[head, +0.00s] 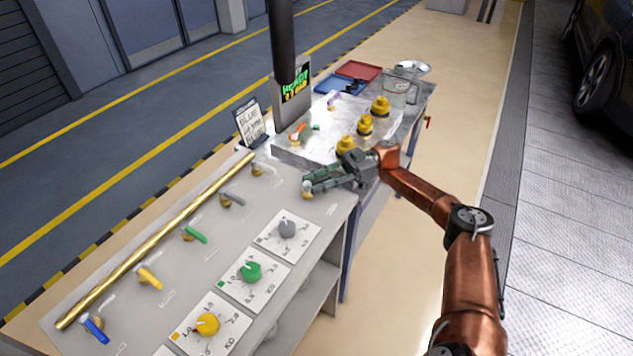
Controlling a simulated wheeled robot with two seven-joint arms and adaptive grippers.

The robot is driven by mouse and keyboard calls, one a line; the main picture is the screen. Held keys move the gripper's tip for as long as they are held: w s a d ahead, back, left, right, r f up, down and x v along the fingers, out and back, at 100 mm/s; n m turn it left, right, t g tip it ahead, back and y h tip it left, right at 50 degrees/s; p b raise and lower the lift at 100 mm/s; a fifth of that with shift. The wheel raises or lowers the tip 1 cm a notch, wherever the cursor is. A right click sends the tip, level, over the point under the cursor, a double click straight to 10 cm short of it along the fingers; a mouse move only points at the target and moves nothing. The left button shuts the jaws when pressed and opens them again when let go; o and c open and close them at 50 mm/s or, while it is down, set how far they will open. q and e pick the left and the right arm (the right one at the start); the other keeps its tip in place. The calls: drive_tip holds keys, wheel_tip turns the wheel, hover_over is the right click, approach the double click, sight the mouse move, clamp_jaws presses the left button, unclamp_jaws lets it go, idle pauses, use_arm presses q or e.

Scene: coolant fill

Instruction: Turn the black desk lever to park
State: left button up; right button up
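My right gripper (308,183) reaches in from the right, low over the far right corner of the near desk (330,209). Its fingers point left. A small brass-coloured base with a pale top (307,191) shows right at the fingertips; touching or just apart, I cannot tell. Whether the fingers hold anything is too small to tell. No clearly black lever stands out on the near desk; one may be hidden by the fingers. The row of levers shows blue (96,330), yellow (150,279), green (194,235), grey (232,199) and a pale one (263,168). My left gripper is out of view.
A brass rail (160,238) runs behind the levers. Grey, green and yellow dials (250,271) sit on white plates in front. Beyond stands a metal bench with yellow knobs (365,124), red tray (359,70), blue tray (330,85) and glass jar (398,90). A sign (251,124) and dark post (283,45) rise behind.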

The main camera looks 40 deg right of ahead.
sight(330, 176)
drive_tip(key=shift+d, duration=0.1)
drive_tip(key=shift+s+d, duration=0.25)
drive_tip(key=shift+d, duration=0.95)
drive_tip(key=shift+s+d, duration=0.2)
drive_tip(key=shift+d, duration=0.95)
drive_tip(key=shift+s+d, duration=0.25)
drive_tip(key=shift+d, duration=0.95)
